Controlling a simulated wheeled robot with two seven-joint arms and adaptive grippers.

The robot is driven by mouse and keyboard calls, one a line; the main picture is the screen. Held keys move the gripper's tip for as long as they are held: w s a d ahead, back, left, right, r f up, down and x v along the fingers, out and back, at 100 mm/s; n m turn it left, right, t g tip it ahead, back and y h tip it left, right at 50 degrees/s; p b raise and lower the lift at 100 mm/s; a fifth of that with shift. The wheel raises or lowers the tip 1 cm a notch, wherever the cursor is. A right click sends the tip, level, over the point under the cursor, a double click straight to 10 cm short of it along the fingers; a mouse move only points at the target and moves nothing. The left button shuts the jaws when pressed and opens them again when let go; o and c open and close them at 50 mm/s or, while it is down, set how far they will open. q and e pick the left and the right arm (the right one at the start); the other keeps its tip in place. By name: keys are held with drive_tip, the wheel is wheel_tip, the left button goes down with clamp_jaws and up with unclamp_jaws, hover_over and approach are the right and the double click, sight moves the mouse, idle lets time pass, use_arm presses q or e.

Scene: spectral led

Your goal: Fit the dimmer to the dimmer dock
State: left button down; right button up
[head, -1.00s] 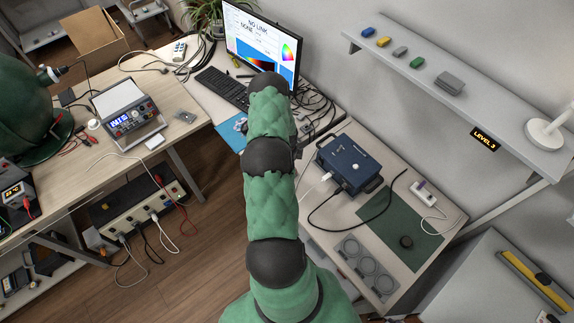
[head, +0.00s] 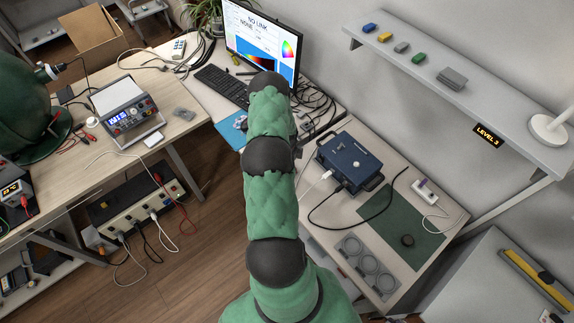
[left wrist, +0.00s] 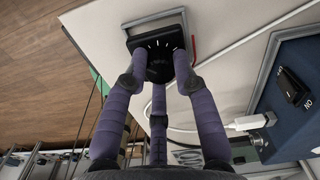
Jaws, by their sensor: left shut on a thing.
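The dimmer (left wrist: 157,42) is a black, flat piece with white tick marks, at the top middle of the left wrist view. The three purple fingers of my left gripper (left wrist: 160,76) are closed around its near part. A thin grey frame, which looks like the dimmer dock (left wrist: 152,17), shows around the dimmer's far and right sides on the pale tabletop. I cannot tell whether the dimmer is seated in it or just above it. In the head view my green-sleeved arm hides the gripper, dimmer and dock. My right gripper is not in view.
A blue box (head: 350,163) with cables stands right of my arm; it also shows close by in the left wrist view (left wrist: 303,62). A white cable (left wrist: 240,43) crosses the tabletop beside the dock. The monitor (head: 262,45) and keyboard (head: 222,87) stand farther back.

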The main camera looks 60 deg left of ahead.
use_arm(q)
drive_tip(key=shift+f, duration=0.1)
idle(0.4)
drive_tip(key=shift+f+b, duration=1)
drive_tip(key=shift+b, duration=0.05)
drive_tip(key=shift+r, duration=0.1)
drive_tip(key=c, duration=0.9)
unclamp_jaws()
drive_tip(key=shift+r+p, duration=1.05)
drive_tip(key=shift+r, duration=0.5)
